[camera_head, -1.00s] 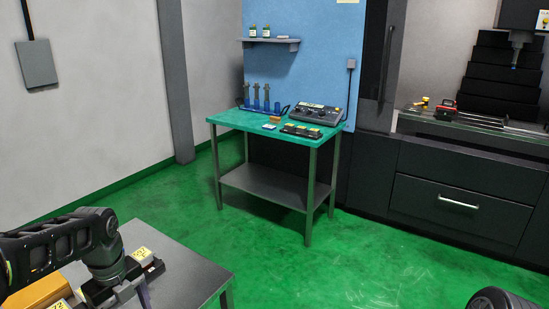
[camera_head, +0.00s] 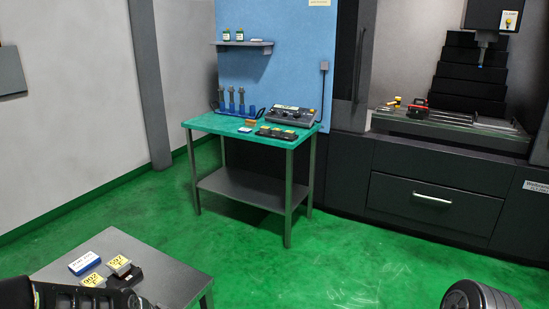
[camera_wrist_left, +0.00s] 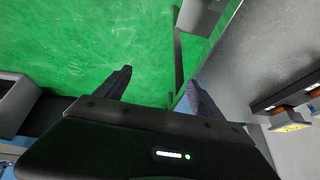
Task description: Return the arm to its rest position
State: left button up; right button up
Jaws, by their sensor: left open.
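My left arm (camera_head: 70,296) shows only as a dark link at the bottom left of the head view; its gripper is outside that view. In the left wrist view my left gripper (camera_wrist_left: 160,88) is open, with its two dark fingers apart and nothing between them. Green floor lies beyond the fingers. The grey near table (camera_wrist_left: 240,65) is on the right of that view, close to the right finger. A dark rounded part of my own body (camera_head: 480,296) shows at the bottom right of the head view. My right gripper is not in view.
The near table (camera_head: 170,275) bears a blue-and-white box (camera_head: 84,263) and yellow-labelled blocks (camera_head: 118,263). A green-topped bench (camera_head: 203,121) with a control box (camera_head: 290,116) stands farther back. The dark machine (camera_head: 430,200) is at right. The floor (camera_head: 330,260) between is clear.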

pick_arm(q)
jog(key=s+d+f+n+g+h, duration=0.1)
jog(key=s+d+f+n, duration=0.7)
jog(key=s+d+f, duration=0.45)
jog(key=s+d+f+g+h, duration=0.1)
jog(key=s+d+f+g, duration=0.2)
jog(key=s, duration=0.9)
jog(key=d+f, duration=0.3)
jog(key=f, duration=0.2)
jog(key=shift+s+d+f+g, duration=0.15)
jog(key=shift+s+f+g, duration=0.05)
jog(key=shift+s+g, duration=0.1)
